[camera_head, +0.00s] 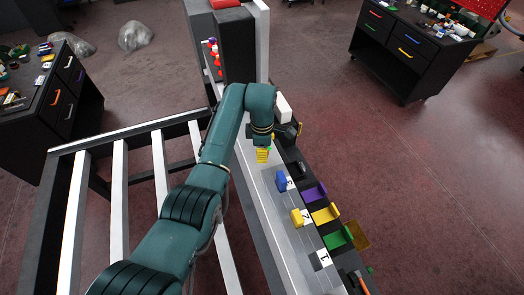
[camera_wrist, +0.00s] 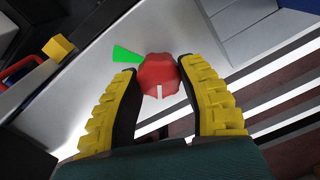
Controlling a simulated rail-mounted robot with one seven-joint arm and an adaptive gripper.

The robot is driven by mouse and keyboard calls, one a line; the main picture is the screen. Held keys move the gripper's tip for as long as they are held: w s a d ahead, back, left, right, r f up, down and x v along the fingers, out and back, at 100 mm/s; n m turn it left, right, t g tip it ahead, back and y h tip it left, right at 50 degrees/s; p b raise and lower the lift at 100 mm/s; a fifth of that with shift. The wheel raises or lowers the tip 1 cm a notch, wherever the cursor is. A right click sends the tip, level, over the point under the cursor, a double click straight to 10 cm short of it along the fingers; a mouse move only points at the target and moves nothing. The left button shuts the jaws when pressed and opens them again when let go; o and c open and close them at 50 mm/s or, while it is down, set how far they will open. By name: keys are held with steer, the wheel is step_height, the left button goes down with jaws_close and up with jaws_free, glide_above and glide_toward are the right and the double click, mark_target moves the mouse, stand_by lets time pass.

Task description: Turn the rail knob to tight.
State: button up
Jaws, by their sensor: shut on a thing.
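The red rail knob (camera_wrist: 157,74) has a lobed rim and a white mark on its face, pointing toward the bottom of the wrist view. A green wedge (camera_wrist: 127,55) lies on the grey surface up and left of the knob, apart from the white mark. My gripper (camera_wrist: 161,72) has its yellow ribbed fingers closed on the knob, one on each side. In the head view my gripper (camera_head: 263,155) points down at the grey rail table (camera_head: 262,184), and the knob cannot be made out there.
Blue (camera_head: 281,181), purple (camera_head: 314,191), yellow (camera_head: 326,213) and green (camera_head: 338,238) pieces stand along the table's right side, with number cards. A black column (camera_head: 236,48) rises behind my arm. A yellow block (camera_wrist: 58,47) shows at the wrist view's left.

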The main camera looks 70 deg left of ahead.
steer(key=shift+f+m, duration=0.1)
steer(key=shift+m, duration=0.3)
steer(key=m, duration=0.4)
steer(key=shift+m, duration=0.3)
steer(key=m, duration=0.5)
steer(key=shift+f, duration=0.1)
steer(key=m, duration=0.5)
steer(key=shift+m, duration=0.4)
steer(key=m, duration=0.4)
steer(key=shift+m, duration=0.4)
steer(key=o, duration=1.2)
steer(key=shift+w, duration=0.1)
